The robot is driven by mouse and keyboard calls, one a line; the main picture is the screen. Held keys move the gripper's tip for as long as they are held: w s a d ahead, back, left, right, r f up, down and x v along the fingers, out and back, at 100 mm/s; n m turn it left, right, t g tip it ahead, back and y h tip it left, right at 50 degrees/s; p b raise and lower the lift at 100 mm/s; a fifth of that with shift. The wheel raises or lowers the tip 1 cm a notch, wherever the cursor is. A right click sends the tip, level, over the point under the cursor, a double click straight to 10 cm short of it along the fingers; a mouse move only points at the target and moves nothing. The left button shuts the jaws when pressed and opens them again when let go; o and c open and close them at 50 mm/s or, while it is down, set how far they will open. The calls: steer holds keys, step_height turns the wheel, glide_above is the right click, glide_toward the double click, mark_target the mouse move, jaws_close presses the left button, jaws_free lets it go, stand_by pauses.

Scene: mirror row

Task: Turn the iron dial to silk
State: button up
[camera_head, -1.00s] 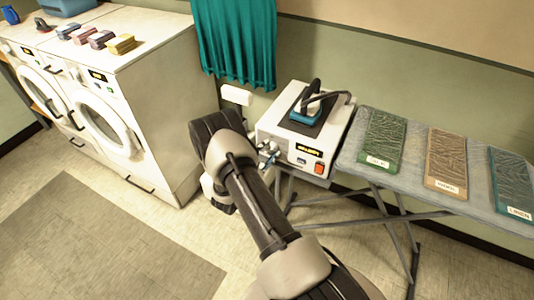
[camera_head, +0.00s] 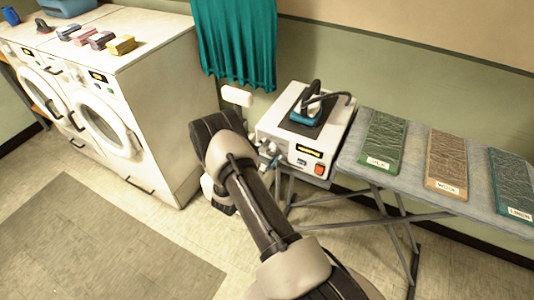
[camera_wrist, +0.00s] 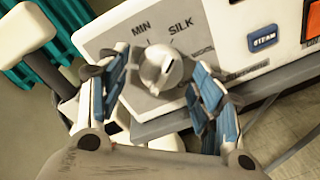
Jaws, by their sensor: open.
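I cannot tell for sure which label the dial points at. My gripper (camera_wrist: 157,60) is open, with one blue-padded finger on each side of the dial. Contact with the knob cannot be made out. In the head view my gripper (camera_head: 268,153) is at the station's left front, and my arm hides the dial.
A blue steam button (camera_wrist: 263,39) and an orange-red switch (camera_head: 319,169) are right of the dial. The iron (camera_head: 306,112) stands on top. An ironing board (camera_head: 410,160) with fabric samples extends right; washing machines (camera_head: 160,90) stand left. A teal curtain (camera_head: 235,45) hangs behind.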

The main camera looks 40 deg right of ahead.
steer(key=f+v, duration=0.1)
steer(key=v, duration=1.1)
steer(key=shift+r, duration=0.45)
steer(key=shift+r, duration=0.1)
steer(key=s+r+m+g+y, duration=0.2)
steer(key=s+r+m+g, duration=0.3)
steer(key=r, duration=0.5)
steer(key=s+r+m+g+y, duration=0.2)
steer(key=s+r+m+g, duration=0.4)
steer(key=r, duration=0.5)
steer(key=s+a+r+m+t+y, duration=0.1)
steer(key=s+a+r+t+y, duration=0.3)
steer(key=a, duration=0.6)
steer(key=s+a+r+m+t+y, duration=0.2)
steer(key=s+a+r+t+y, duration=0.3)
steer(key=s+a+y, duration=0.3)
steer(key=shift+s+a+t, duration=0.3)
steer(key=shift+a+t, duration=0.3)
steer(key=shift+a, duration=0.35)
